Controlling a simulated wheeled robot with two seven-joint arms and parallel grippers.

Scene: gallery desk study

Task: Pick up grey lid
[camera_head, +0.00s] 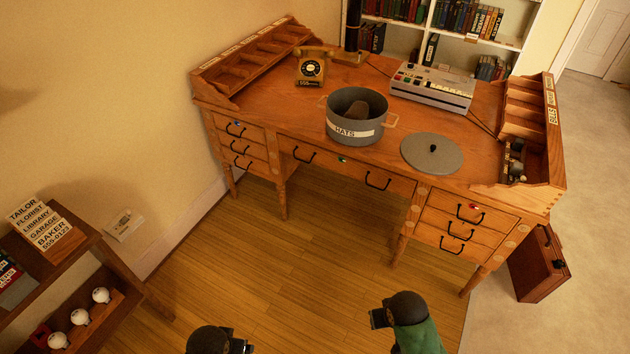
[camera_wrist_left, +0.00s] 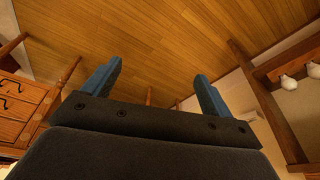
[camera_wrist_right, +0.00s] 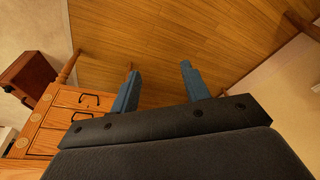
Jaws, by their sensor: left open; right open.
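The grey lid (camera_head: 432,152) is a flat round disc with a small black knob. It lies on the right part of the wooden desk top (camera_head: 290,120), apart from the grey pot (camera_head: 355,118) labelled "HATS", which stands open to its left with something brown inside. My left gripper (camera_wrist_left: 157,85) is open and empty; it shows at the bottom of the head view (camera_head: 238,346). My right gripper (camera_wrist_right: 160,80) is open and empty; in the head view (camera_head: 376,317) it is over the floor, in front of the desk and well short of the lid. Neither wrist view shows the lid.
A grey machine with buttons (camera_head: 431,88) stands behind the lid. A wooden rack (camera_head: 527,130) is on the desk's right end, and a telephone (camera_head: 311,67) is at the back left. A brown case (camera_head: 539,264) stands right of the desk. The floor (camera_head: 290,260) before the desk is clear.

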